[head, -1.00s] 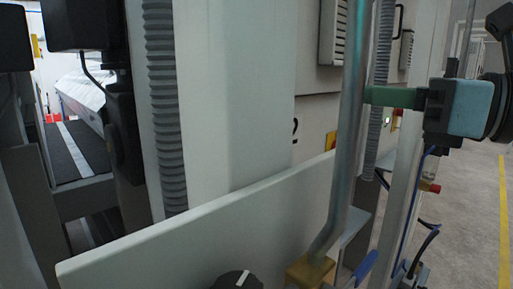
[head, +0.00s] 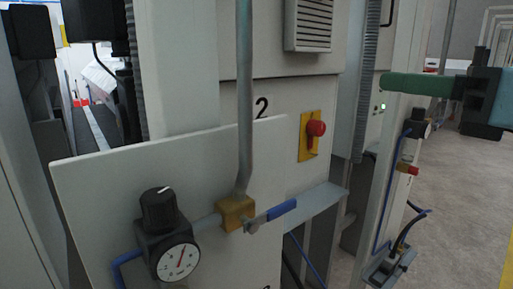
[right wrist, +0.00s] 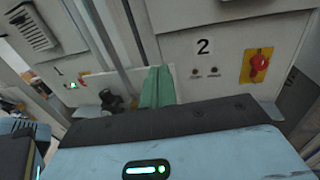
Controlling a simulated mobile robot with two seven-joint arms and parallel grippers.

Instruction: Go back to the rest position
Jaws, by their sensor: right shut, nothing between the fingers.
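My right gripper (head: 384,82) comes in from the right edge in the head view. Its green fingers are together and empty, pointing left in front of the machine's right-hand frame. In the right wrist view the green fingers (right wrist: 157,72) show upright above the gripper body, with the machine front behind them. They look apart from the panel and valve. My left gripper is not in view.
A pale panel (head: 95,185) carries a black regulator knob (head: 161,210), a pressure gauge (head: 178,262) and a brass valve (head: 237,213) with a blue handle (head: 281,209). A red switch (head: 316,128) sits behind. Open floor (head: 455,190) lies to the right.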

